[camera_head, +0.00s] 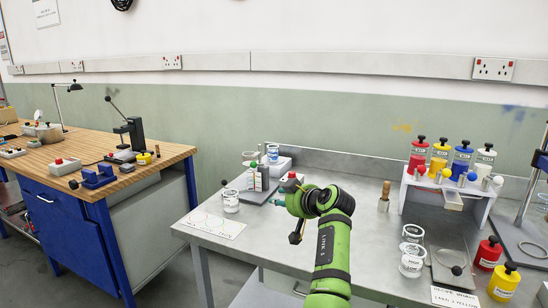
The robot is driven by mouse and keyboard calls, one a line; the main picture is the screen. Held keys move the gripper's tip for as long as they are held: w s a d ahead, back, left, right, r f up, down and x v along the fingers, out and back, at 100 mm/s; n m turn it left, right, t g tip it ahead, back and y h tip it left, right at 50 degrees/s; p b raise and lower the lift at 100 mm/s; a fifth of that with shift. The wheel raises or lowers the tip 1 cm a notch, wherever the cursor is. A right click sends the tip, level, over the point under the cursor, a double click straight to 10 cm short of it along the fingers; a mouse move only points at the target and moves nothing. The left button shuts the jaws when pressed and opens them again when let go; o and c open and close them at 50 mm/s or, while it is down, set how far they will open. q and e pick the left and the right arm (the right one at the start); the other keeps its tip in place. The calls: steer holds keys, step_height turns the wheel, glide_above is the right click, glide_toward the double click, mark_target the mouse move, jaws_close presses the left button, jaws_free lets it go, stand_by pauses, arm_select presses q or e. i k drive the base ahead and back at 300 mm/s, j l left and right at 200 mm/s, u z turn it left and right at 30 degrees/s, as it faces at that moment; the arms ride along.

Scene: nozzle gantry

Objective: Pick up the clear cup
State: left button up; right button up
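Several clear cups with pale labels stand on the grey bench. One clear cup (231,201) is at the left, beside a white printed sheet (212,223). Two more are at the right: a rear clear cup (412,234) and a front clear cup (412,262), close together. My green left arm rises from the bottom middle and bends over the bench. My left gripper (296,234) shows only as a small dark part below the bend, right of the left cup and apart from it. Its fingers are too small and hidden to read. My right gripper is out of view.
A white dispenser stand (409,184) with red, yellow, blue and white bottles is at the right. A red bottle (488,253) and a yellow bottle (503,282) stand in front. A wooden-handled tool (384,196) stands upright mid-bench. A wooden-topped workbench (130,172) is at left.

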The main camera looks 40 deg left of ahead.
mark_target(272, 150)
steer(key=i+j, duration=1.35)
steer(key=j, duration=0.2)
